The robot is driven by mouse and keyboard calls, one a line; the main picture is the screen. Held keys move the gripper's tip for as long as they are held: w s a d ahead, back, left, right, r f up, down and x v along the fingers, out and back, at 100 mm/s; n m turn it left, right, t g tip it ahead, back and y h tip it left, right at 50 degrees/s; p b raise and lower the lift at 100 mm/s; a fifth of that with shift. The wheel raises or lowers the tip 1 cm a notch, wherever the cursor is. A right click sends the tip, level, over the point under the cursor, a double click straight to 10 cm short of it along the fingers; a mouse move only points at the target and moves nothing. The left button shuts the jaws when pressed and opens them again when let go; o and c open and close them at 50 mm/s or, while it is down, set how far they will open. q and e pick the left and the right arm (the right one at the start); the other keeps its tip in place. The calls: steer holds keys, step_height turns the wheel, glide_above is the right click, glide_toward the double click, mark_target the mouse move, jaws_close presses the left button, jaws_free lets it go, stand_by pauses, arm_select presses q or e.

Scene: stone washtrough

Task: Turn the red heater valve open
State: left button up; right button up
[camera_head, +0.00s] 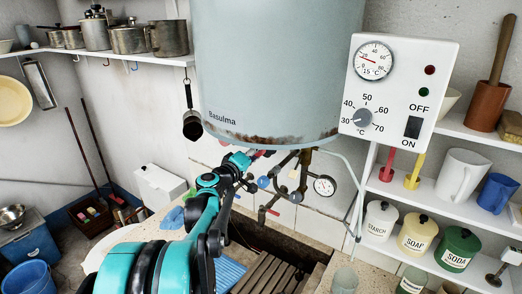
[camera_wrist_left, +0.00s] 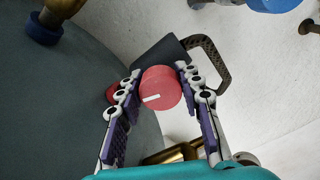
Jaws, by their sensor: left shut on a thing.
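The red heater valve is a round red knob (camera_wrist_left: 161,90) with a short white mark on its face, in the middle of the left wrist view. The mark lies nearly level across the picture, slightly tilted. My left gripper (camera_wrist_left: 159,74) is shut on the knob, with one finger on each side. In the head view my left gripper (camera_head: 242,163) reaches up under the grey-blue water heater (camera_head: 275,65). There it hides most of the knob, and I cannot tell its edges from other small red parts nearby. My right gripper is not in view.
Pipes, blue and red fittings and a pressure gauge (camera_head: 324,185) crowd the space under the heater. In the left wrist view a blue fitting (camera_wrist_left: 43,29) and a brass part (camera_wrist_left: 172,154) are close by. A white control box (camera_head: 398,85) hangs at the right.

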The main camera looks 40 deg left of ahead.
arm_select(q)
steer(key=shift+r+n, duration=0.1)
steer(key=shift+n, duration=1.6)
